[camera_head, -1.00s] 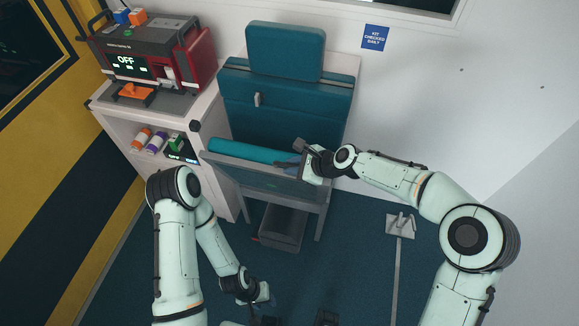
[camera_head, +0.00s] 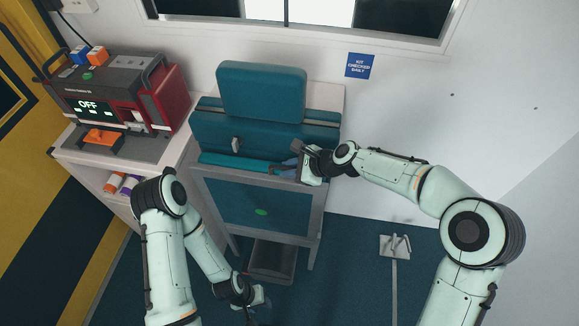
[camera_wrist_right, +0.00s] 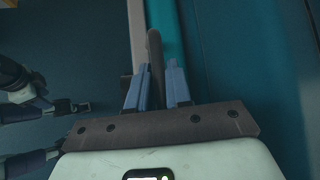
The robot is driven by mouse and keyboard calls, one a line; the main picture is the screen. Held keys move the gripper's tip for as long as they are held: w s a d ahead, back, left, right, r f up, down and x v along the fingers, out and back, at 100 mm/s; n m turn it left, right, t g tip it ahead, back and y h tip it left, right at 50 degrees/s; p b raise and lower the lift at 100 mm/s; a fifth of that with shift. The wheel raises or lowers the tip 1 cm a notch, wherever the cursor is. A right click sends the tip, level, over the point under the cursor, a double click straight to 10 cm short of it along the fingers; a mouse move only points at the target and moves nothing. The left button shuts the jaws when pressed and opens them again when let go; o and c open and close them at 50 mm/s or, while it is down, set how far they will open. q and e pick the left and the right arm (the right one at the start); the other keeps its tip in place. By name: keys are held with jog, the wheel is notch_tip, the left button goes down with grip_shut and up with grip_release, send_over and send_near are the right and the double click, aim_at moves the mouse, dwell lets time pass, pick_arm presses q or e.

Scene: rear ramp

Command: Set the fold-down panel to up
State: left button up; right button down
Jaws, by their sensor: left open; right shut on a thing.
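The fold-down panel (camera_head: 240,202) is a grey-framed teal seat panel with a green mark on its outward face. It stands steeply tilted in front of the teal backrest (camera_head: 275,135), with a narrow gap at the top. My right gripper (camera_head: 291,164) is at the panel's upper right edge. In the right wrist view its blue fingers (camera_wrist_right: 158,82) are shut around a dark rounded handle (camera_wrist_right: 154,50) beside the panel's edge. A small light latch (camera_head: 236,144) sits on the backrest. My left gripper (camera_head: 262,301) is open and empty, low over the floor.
A red and grey machine reading OFF (camera_head: 120,100) stands on a white cabinet (camera_head: 185,160) at left. A dark bin (camera_head: 272,261) is under the panel. A floor fitting with a strap (camera_head: 395,247) lies at right. The floor between is clear.

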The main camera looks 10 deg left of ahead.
jog(key=shift+w+d, duration=0.2)
jog(key=shift+w, duration=0.1)
jog(key=c, duration=1.4)
grip_release()
jog(key=shift+o, duration=1.2)
jog(key=shift+w+f, duration=0.1)
jog(key=shift+w, duration=0.05)
jog(key=v, duration=1.3)
jog(key=shift+r+b, duration=0.3)
jog(key=shift+b, duration=0.05)
